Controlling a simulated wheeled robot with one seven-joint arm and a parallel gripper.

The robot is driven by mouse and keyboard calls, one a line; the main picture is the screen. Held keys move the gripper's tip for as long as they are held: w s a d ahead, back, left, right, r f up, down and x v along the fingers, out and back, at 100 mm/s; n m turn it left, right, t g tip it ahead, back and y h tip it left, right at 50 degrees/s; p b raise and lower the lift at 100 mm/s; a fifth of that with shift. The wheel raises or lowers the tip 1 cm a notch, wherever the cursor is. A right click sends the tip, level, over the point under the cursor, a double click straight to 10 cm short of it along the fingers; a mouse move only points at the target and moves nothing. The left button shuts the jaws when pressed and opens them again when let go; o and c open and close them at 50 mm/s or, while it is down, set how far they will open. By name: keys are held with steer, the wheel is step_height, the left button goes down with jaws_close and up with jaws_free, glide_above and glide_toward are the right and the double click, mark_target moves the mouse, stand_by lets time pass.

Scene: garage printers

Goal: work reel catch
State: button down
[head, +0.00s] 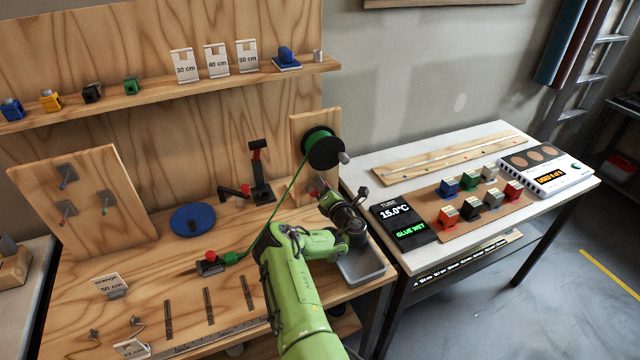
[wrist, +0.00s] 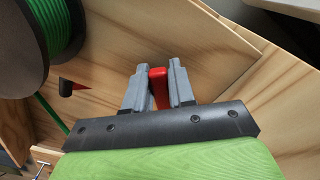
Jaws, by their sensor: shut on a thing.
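The reel (head: 322,147), black with green strand wound on it, hangs on an upright wooden board (head: 301,130). It also shows large at the upper left of the wrist view (wrist: 48,38). My gripper (head: 322,193) is in front of the board, below the reel. In the wrist view my gripper (wrist: 158,90) has its two grey fingers closed on a red lever (wrist: 158,86), which looks like the catch. A small red pointer (wrist: 82,85) and a dark peg (wrist: 65,88) show beside the reel.
A grey tray (head: 362,268) lies below my arm.

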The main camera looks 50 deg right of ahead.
steer(key=m, duration=0.2)
steer(key=f+m, duration=0.1)
steer(key=shift+s+d+f+m, duration=0.1)
steer(key=shift+s+d+m, duration=0.1)
steer(key=shift+d+m, duration=0.1)
steer(key=shift+f+m+p, duration=0.2)
steer(key=shift+f+m, duration=0.1)
steer(key=shift+m, duration=0.5)
steer(key=shift+f+m+p, duration=0.2)
steer(key=shift+f+m, duration=0.1)
steer(key=shift+m, duration=0.5)
steer(key=c, duration=1)
jaws_free()
steer(key=shift+c, duration=0.2)
